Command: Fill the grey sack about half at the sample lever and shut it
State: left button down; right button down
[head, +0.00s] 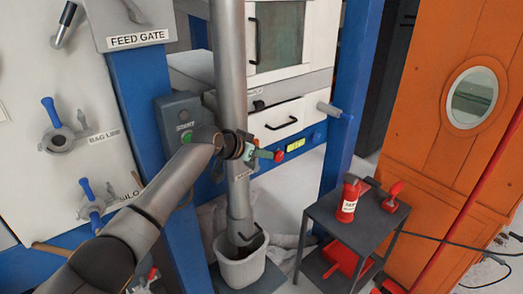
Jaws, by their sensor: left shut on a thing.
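My left gripper (246,149) is at the grey vertical pipe, shut on a small lever. The lever's green part (264,154) and red end (279,156) stick out to the right of the pipe. A label on the pipe just below is too small to read surely. Under the pipe's lower end stands a pale grey, open-topped container (240,271), apparently the sack, with something dark inside its mouth. Its fill level cannot be told. My right gripper is not in view.
A dark side table (370,225) on the right holds a red bottle (347,203) and a red-handled tool (393,196). Blue posts (350,95) flank the machine. Valves with blue handles (52,115) are on the left panel. Cables cross the floor at right.

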pick_arm(q)
jog(key=shift+f, duration=0.1)
jog(key=c, duration=0.8)
grip_release()
jog(key=shift+o, duration=0.2)
jog(key=v, duration=1.2)
jog(key=shift+s+r+b, duration=0.15)
jog(key=shift+r+b, duration=0.1)
jog(key=shift+b, duration=0.2)
jog(key=shift+a, duration=0.1)
